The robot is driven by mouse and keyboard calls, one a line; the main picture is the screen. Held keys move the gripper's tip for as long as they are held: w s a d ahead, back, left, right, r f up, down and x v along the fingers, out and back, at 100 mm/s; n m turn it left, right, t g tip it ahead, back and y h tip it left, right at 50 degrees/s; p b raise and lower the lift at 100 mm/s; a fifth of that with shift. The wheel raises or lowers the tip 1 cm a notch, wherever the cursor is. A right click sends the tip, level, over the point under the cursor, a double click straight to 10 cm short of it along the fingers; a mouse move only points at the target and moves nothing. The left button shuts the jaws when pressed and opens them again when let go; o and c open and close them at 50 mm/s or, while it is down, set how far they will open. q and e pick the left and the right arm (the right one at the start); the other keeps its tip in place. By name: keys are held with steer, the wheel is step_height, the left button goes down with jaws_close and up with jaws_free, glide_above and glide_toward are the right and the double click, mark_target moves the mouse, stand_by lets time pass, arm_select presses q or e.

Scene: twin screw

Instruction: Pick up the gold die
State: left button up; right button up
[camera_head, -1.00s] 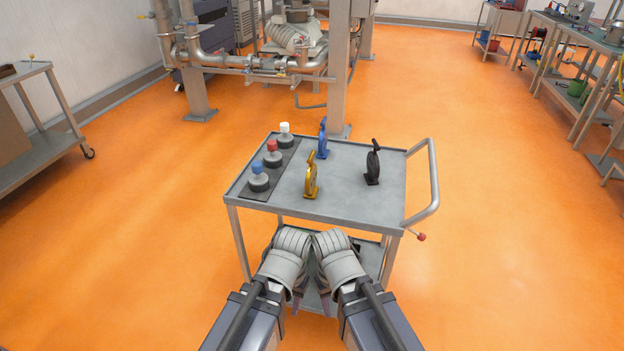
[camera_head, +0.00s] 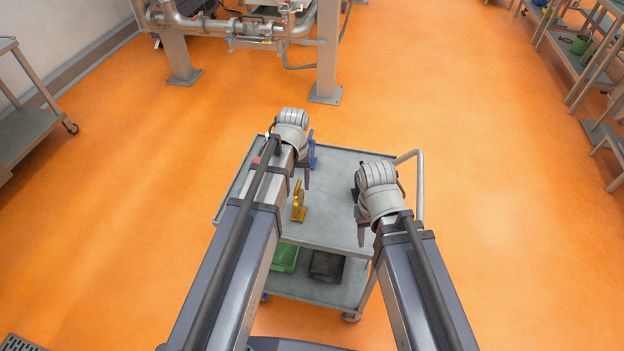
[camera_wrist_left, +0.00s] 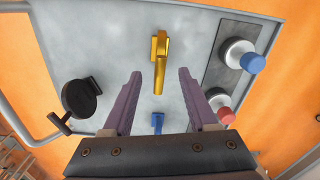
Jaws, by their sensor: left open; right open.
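The gold die (camera_head: 299,203) stands upright on the grey cart's top, left of its middle in the head view. My left gripper (camera_head: 306,178) is open and empty above the cart, a little beyond the die in that view. In the left wrist view the gold die (camera_wrist_left: 159,62) shows ahead, lined up with the gap between the parted purple fingers (camera_wrist_left: 160,73); nothing is between them. My right gripper (camera_head: 361,232) is over the cart's right side, pointing down; its finger gap is hardly visible.
A blue die (camera_wrist_left: 157,121) and a black die (camera_wrist_left: 82,98) stand on the cart top (camera_wrist_left: 190,30). Blue-capped (camera_wrist_left: 252,62) and red-capped (camera_wrist_left: 224,112) pieces sit on a dark strip. A green bin (camera_head: 285,257) and a black bin (camera_head: 326,266) are on the lower shelf.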

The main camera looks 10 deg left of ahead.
mark_target(298, 201)
arm_select(q)
steer(key=shift+w+r, duration=0.3)
steer(key=shift+w, duration=0.25)
steer(key=shift+s+f+b, duration=0.1)
steer(key=shift+f+b, duration=0.25)
step_height(298, 201, down, 7)
steer(key=b, duration=0.7)
steer(key=shift+f, duration=0.15)
jaws_close()
stand_by(0.8)
